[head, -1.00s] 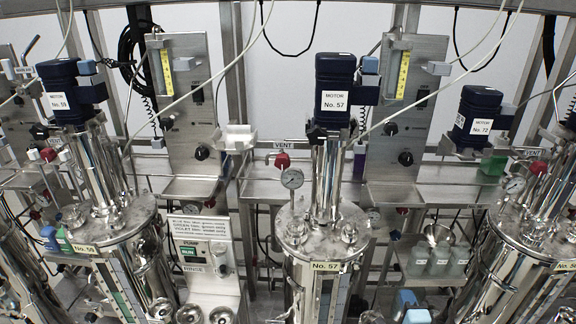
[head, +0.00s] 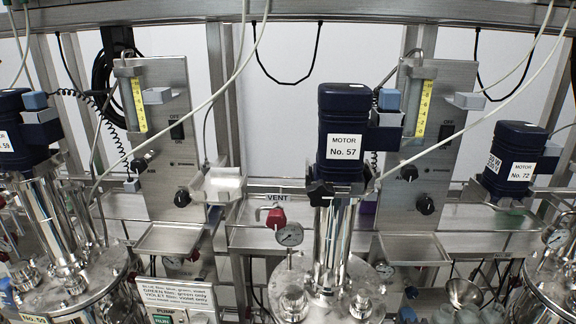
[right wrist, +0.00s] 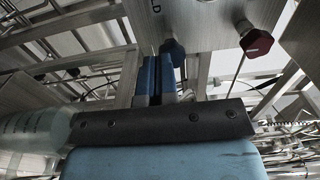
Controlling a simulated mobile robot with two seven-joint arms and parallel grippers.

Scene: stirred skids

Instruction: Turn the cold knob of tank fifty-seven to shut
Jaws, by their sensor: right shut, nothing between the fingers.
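Tank fifty-seven stands in the middle of the head view, with its dark blue motor labelled No. 57 (head: 340,135) and its shiny lid (head: 330,285) low in the picture. In the right wrist view, a blue knob (right wrist: 172,50) sits on a steel panel below lettering ending in "LD". A dark red knob (right wrist: 255,42) is to its right. My right gripper (right wrist: 157,75) has blue fingers, shut and empty, just below and left of the blue knob. Whether they touch is unclear. My left gripper is not seen.
Motor No. 72 (head: 510,160) stands right and another tank's motor (head: 22,130) left. A red vent knob (head: 275,218) and a gauge (head: 290,235) are beside tank fifty-seven. Pale hoses cross in front. A bottle (right wrist: 35,130) is close left of my right gripper.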

